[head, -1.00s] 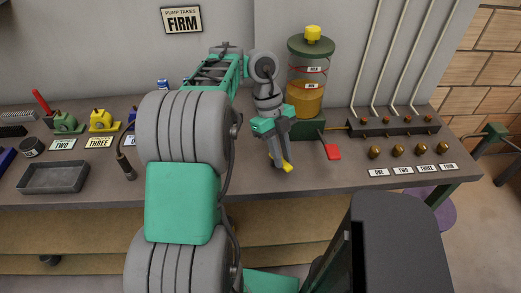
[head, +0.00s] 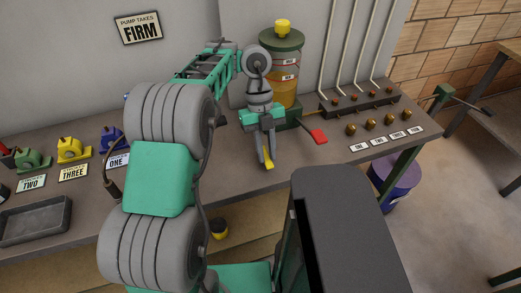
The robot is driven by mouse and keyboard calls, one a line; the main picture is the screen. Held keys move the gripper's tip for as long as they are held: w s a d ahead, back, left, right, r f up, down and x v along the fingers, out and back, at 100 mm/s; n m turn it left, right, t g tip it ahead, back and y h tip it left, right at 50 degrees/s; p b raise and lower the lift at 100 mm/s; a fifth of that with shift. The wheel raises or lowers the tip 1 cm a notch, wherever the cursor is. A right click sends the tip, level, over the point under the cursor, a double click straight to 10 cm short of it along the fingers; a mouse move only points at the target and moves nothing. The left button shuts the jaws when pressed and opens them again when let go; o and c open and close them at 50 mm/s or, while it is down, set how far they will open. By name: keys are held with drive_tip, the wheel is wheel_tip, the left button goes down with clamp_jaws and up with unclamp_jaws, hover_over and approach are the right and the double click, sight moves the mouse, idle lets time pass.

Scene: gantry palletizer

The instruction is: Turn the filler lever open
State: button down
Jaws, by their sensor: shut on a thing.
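The filler is a glass tank (head: 284,85) of amber liquid with a green lid and a yellow cap, on a green base at the back of the bench. Its lever (head: 308,128) is a dark rod sticking out of the base toward the front right, with a red end (head: 319,136). My gripper (head: 266,160) points down in front of the tank, left of the red end and apart from it. Its fingers are close together on a small yellow thing (head: 268,164), mostly hidden between them. I cannot tell what the yellow thing is.
A manifold (head: 360,103) with pipes and several brass knobs (head: 370,123) stand right of the lever. Green, yellow and blue pumps (head: 72,150) and a grey tray (head: 36,221) are at left. A wall sign (head: 138,28) reads "PUMP TAKES FIRM". The bench front right of my gripper is clear.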

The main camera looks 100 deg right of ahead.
idle(0.3)
drive_tip(key=c, duration=1.3)
unclamp_jaws()
drive_tip(key=shift+r, duration=0.1)
drive_tip(key=p+v, duration=0.7)
drive_tip(key=shift+a+r, duration=0.1)
drive_tip(key=shift+r, duration=0.2)
drive_tip(key=shift+d, duration=0.25)
drive_tip(key=shift+w, duration=0.1)
